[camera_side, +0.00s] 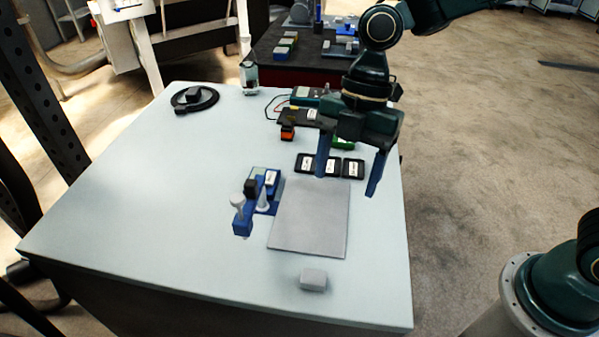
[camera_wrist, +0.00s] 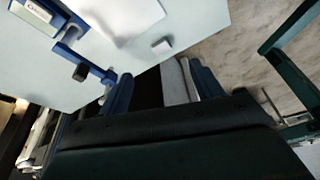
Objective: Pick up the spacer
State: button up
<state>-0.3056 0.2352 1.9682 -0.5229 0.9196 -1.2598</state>
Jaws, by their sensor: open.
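A small pale grey block (camera_side: 313,279), which looks like the spacer, lies on the white table near its front edge, just in front of a flat grey plate (camera_side: 310,218). It also shows in the wrist view as a small light block (camera_wrist: 161,46) beyond the fingers. My gripper (camera_side: 347,182) is open, its two blue fingers pointing down, with nothing between them. It hangs above the back right part of the plate, well behind the block and apart from it. In the wrist view my gripper (camera_wrist: 163,82) shows a finger on each side.
A blue roller device (camera_side: 265,200) stands left of the plate. Black labelled boxes (camera_side: 330,166) and a meter (camera_side: 305,95) lie behind it. A round black base (camera_side: 194,98) and a bottle (camera_side: 249,78) sit at the back. The left side of the white table (camera_side: 130,210) is clear.

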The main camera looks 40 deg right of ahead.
jog(key=a+f+n, duration=0.1)
jog(key=a+f+n+g, duration=0.1)
jog(key=a+f+n, duration=0.2)
jog(key=shift+w+g, duration=0.25)
jog(key=shift+g, duration=0.05)
jog(key=shift+f, duration=0.1)
send_over(314, 277)
jog(key=w+d, duration=0.2)
jog(key=shift+f, duration=3.9)
jog(key=shift+x, duration=2.6)
jog(key=shift+s+a, duration=0.1)
jog(key=shift+r, duration=0.1)
